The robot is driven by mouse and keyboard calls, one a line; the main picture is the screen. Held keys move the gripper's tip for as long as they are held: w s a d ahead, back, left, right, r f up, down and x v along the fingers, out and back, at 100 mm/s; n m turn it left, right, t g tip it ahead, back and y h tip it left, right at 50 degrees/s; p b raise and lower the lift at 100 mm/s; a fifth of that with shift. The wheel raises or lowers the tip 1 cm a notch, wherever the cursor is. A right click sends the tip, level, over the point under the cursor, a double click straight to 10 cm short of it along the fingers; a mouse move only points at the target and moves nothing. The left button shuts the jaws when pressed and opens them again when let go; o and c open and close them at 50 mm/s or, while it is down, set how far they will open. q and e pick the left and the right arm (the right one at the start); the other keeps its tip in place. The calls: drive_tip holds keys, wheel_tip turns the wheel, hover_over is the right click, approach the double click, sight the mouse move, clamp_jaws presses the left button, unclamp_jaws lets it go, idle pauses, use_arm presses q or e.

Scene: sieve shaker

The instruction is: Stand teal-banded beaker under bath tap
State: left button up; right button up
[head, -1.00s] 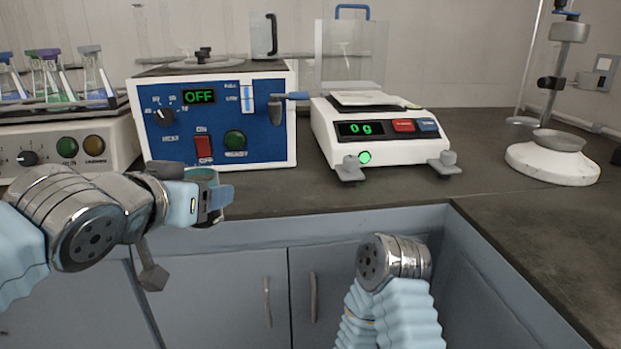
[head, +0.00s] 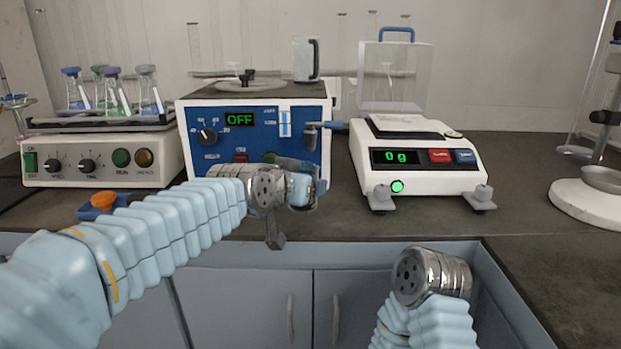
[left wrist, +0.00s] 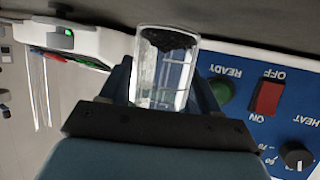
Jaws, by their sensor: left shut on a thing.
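My left gripper (head: 306,190) is in front of the blue-fronted bath (head: 222,150), just below its tap (head: 311,134) with the blue lever. In the left wrist view the jaws (left wrist: 165,92) are shut on a clear glass beaker (left wrist: 168,62), with the bath's READY button and OFF/ON switch close beside it. The beaker is mostly hidden in the head view, and I cannot make out its teal band now. I cannot tell whether it touches the counter. Of my right arm, only the wrist shows at lower right; its gripper is not in view.
A balance (head: 418,165) reading 0 g stands right of the bath. A shaker (head: 95,158) carrying several flasks stands to the left. A stand with a white base (head: 590,205) is at far right. A grey mug (head: 305,60) sits on the bath. Bare counter (head: 520,180) lies right of the balance.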

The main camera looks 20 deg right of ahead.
use_arm(q)
drive_tip(key=shift+w+d, duration=0.2)
drive_tip(key=shift+w, duration=0.15)
drive_tip(key=shift+w+d+p, duration=0.5)
drive_tip(key=shift+w+d, duration=0.45)
drive_tip(key=shift+w, duration=0.2)
drive_tip(key=shift+w+d+f, duration=0.1)
drive_tip(key=shift+f, duration=0.7)
drive_tip(key=shift+f+b, duration=0.15)
drive_tip(key=shift+b, duration=0.2)
drive_tip(key=o, duration=1.1)
drive_tip(key=shift+c, duration=0.2)
